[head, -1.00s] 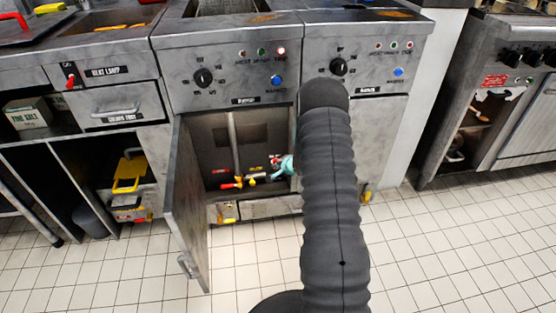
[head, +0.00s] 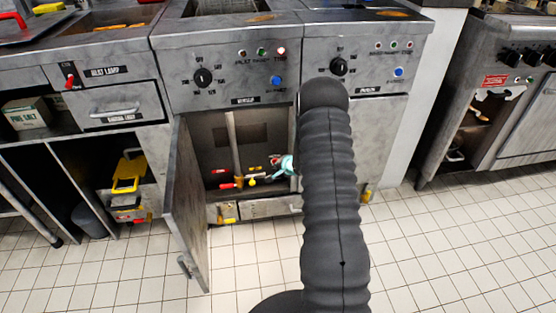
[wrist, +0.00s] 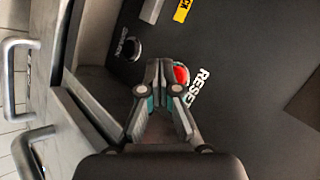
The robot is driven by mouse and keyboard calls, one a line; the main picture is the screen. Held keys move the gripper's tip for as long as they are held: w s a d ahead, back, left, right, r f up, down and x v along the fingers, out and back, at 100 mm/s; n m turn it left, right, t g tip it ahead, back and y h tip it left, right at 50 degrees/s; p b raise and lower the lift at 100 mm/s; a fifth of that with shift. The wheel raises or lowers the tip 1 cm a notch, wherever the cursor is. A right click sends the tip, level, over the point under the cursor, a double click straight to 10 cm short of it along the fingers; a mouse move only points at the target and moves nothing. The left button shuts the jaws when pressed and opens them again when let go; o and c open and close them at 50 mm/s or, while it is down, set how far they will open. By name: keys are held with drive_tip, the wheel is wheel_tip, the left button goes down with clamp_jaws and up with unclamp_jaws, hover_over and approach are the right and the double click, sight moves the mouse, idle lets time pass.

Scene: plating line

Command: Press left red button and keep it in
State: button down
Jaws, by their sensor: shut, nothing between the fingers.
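The red button (wrist: 182,76) is round and sits beside a white RESET label on a dark panel in the wrist view. In the head view a small red spot (head: 274,160) shows inside the open cabinet under the left fryer, beside my gripper (head: 288,164). In the wrist view my gripper (wrist: 159,72) is shut and empty, its fingertips just left of the button and overlapping its left edge. I cannot tell whether they touch it or whether the button is pressed in. My arm hides part of the cabinet's right side.
The cabinet door (head: 188,200) stands open at the left. Valves with red and yellow handles (head: 238,182) lie low inside the cabinet. A red light (head: 281,50) is lit on the left fryer's panel. Metal bar handles (wrist: 40,134) show at the wrist view's left. The tiled floor in front is clear.

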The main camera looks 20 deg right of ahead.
drive_tip(key=shift+w+a+r, duration=0.1)
drive_tip(key=shift+w+r, duration=0.3)
drive_tip(key=shift+w, duration=0.25)
drive_tip(key=shift+s+a+f, duration=0.1)
drive_tip(key=shift+s+a, duration=0.05)
drive_tip(key=shift+s, duration=0.7)
drive_tip(key=shift+s+a+f, duration=0.1)
drive_tip(key=shift+s+a, duration=0.05)
drive_tip(key=shift+s, duration=0.75)
drive_tip(key=shift+s+a+f, duration=0.1)
drive_tip(key=shift+s+a, duration=0.05)
drive_tip(key=shift+s, duration=0.7)
